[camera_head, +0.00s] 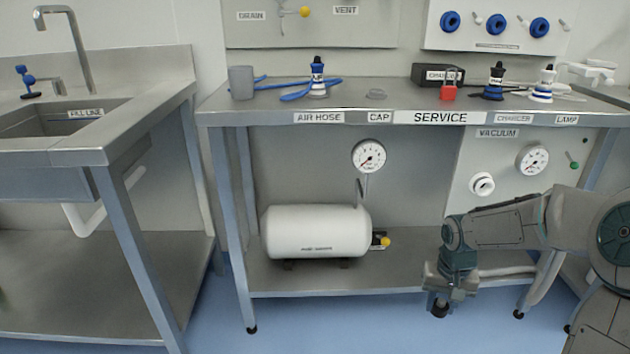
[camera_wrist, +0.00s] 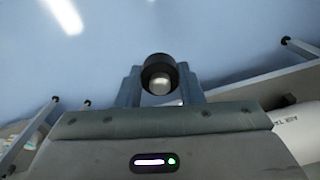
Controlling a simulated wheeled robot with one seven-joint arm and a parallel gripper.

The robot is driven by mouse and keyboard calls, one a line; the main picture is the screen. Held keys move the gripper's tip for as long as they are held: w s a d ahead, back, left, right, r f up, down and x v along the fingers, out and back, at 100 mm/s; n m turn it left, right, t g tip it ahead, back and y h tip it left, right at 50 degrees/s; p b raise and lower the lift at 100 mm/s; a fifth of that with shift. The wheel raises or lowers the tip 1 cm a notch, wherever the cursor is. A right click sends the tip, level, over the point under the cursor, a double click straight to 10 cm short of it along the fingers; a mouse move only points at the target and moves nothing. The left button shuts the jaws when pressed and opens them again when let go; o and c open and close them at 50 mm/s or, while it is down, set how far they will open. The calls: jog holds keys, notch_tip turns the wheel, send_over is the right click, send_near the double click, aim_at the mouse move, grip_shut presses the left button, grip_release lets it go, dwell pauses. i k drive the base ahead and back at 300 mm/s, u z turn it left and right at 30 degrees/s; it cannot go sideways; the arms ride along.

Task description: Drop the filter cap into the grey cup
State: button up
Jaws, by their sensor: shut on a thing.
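The grey cup (camera_head: 241,82) stands upright at the left end of the service bench, in the head view. My gripper (camera_head: 441,300) is low in front of the bench, pointing down, well below and to the right of the cup. It is shut on a small round black cap (camera_head: 440,308), held above the floor. In the wrist view the black cap (camera_wrist: 159,62) sits between the two fingers (camera_wrist: 160,82), with a pale shiny middle.
The bench's front edge (camera_head: 260,118) and white tank (camera_head: 316,231) lie left of my arm.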

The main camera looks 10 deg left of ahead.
aim_at(240, 100)
jog(key=u, duration=0.55)
jog(key=k, duration=0.4)
jog(key=u, duration=1.05)
jog(key=i, duration=1)
jog(key=z, duration=0.05)
